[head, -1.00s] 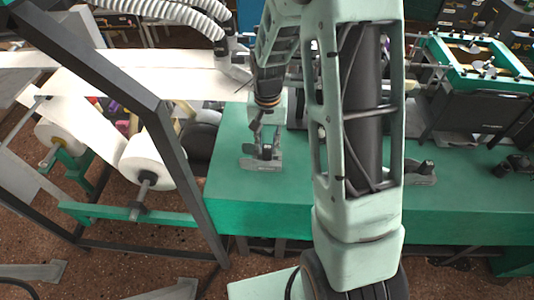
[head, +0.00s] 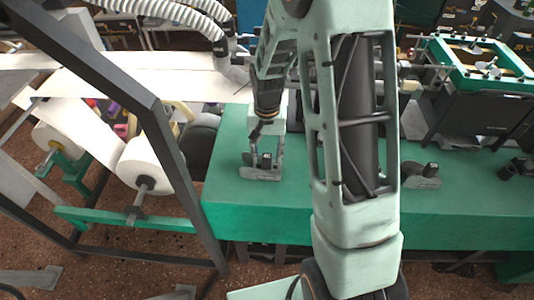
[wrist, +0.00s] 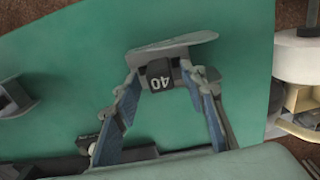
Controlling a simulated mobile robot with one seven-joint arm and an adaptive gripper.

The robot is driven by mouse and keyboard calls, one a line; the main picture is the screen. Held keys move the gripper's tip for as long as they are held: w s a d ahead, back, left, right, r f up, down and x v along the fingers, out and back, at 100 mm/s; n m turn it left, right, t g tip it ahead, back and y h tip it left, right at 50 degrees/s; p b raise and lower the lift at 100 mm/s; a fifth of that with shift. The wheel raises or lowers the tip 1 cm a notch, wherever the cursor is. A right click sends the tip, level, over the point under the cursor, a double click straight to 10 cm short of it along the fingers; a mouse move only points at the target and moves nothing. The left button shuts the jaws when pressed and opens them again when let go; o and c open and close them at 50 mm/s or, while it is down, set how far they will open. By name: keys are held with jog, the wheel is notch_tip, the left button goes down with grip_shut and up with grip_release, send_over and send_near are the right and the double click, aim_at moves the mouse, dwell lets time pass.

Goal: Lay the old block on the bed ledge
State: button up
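A small gap seems to show at each side; contact is unclear. In the head view my gripper (head: 264,155) points down at the same bracket (head: 261,174), partly hiding the block.
A similar grey bracket with a dark piece (head: 423,174) stands to the right, beyond my arm. The green bed top (head: 228,160) is clear around the left bracket. White paper rolls (head: 148,165) and a dark frame bar (head: 180,170) stand at the left.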

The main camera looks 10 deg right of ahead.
jog(key=shift+r, duration=0.1)
notch_tip(320, 180, up, 12)
dwell(0.5)
